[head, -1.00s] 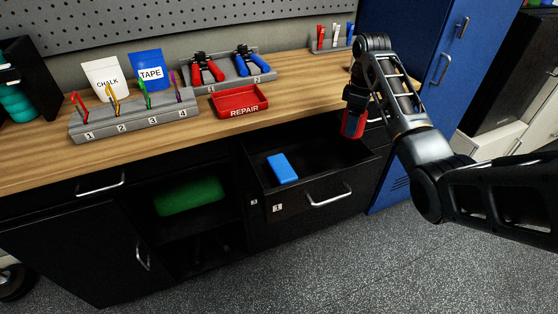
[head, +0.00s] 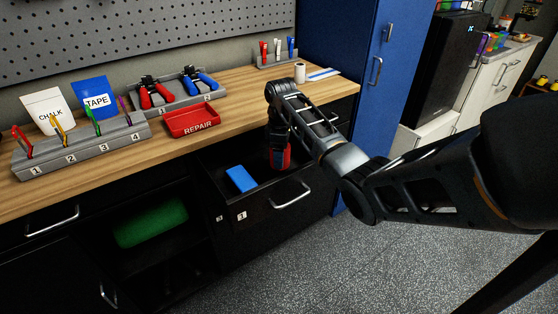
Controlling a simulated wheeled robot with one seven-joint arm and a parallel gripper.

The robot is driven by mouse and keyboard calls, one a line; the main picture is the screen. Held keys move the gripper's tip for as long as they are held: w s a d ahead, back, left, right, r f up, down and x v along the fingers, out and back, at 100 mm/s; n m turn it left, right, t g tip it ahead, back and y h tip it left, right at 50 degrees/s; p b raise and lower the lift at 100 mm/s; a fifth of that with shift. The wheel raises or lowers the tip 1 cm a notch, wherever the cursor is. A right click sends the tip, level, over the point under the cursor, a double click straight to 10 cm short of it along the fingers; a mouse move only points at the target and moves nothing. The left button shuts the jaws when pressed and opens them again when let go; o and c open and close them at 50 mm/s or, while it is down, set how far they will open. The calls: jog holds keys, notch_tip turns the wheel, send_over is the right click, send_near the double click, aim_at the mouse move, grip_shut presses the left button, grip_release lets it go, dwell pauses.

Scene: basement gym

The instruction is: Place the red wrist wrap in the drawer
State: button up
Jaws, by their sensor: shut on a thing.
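The red wrist wrap (head: 286,159) is in the jaws of my gripper (head: 280,160), which points down over the right part of the open drawer (head: 259,213). Only a strip of red shows between the dark fingers. The drawer is black, marked 1, with a silver handle. A blue block-like item (head: 241,179) lies inside it on the left. The wrap appears at about the height of the drawer's rim; I cannot tell whether it touches the drawer's floor.
The wooden counter (head: 225,133) above holds a red REPAIR tray (head: 191,121), a numbered rack (head: 80,146) and a white roll (head: 299,72). A blue locker (head: 352,60) stands right of the drawer. A green item (head: 151,221) lies in the open shelf at left.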

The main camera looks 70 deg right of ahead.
jog(key=shift+f, duration=1.35)
jog(key=shift+f, duration=0.15)
jog(key=o, duration=1.3)
notch_tip(320, 180, up, 12)
jog(key=shift+r, duration=0.2)
